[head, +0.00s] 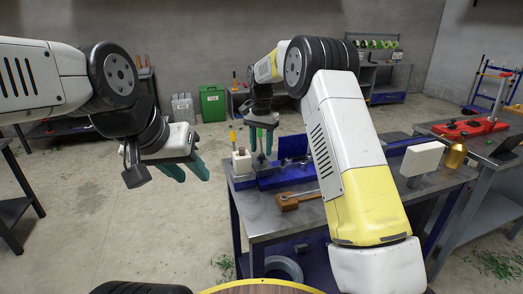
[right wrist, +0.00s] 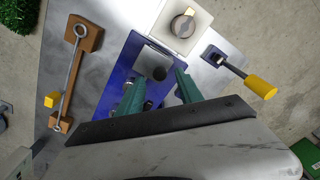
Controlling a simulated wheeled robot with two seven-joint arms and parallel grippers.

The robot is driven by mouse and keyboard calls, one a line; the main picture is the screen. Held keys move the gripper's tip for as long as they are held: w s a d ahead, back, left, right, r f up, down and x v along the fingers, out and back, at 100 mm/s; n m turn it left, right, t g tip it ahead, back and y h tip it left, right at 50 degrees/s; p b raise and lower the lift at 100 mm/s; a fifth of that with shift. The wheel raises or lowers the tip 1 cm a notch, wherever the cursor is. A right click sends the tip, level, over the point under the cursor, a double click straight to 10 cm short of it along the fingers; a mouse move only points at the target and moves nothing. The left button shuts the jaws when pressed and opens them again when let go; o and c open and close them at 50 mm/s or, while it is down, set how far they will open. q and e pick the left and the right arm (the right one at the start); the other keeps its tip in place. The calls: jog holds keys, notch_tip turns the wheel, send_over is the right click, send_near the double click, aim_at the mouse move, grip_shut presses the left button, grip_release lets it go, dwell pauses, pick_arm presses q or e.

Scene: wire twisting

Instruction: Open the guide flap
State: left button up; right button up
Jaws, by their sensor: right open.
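The blue wire-twisting device (head: 285,176) sits on the metal workbench, partly hidden behind my right arm. In the right wrist view its blue base (right wrist: 113,75) carries a grey block with a black knob (right wrist: 159,73). I cannot tell for sure which part is the guide flap; a dark blue upright plate (head: 293,146) stands on the device. My right gripper (head: 262,140) points down over the device; in the right wrist view its teal fingers (right wrist: 158,84) are apart, on either side of the knob area, with nothing clearly held. My left gripper (head: 187,171) is open and empty, left of the bench.
A white block with a dial (right wrist: 183,24) adjoins the device. A yellow-handled lever (right wrist: 260,86) stands to its right in that view. A white box (head: 422,158) is on the bench's right. Open floor lies left.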

aim_at(263, 162)
jog(key=shift+f, duration=1.2)
grip_shut()
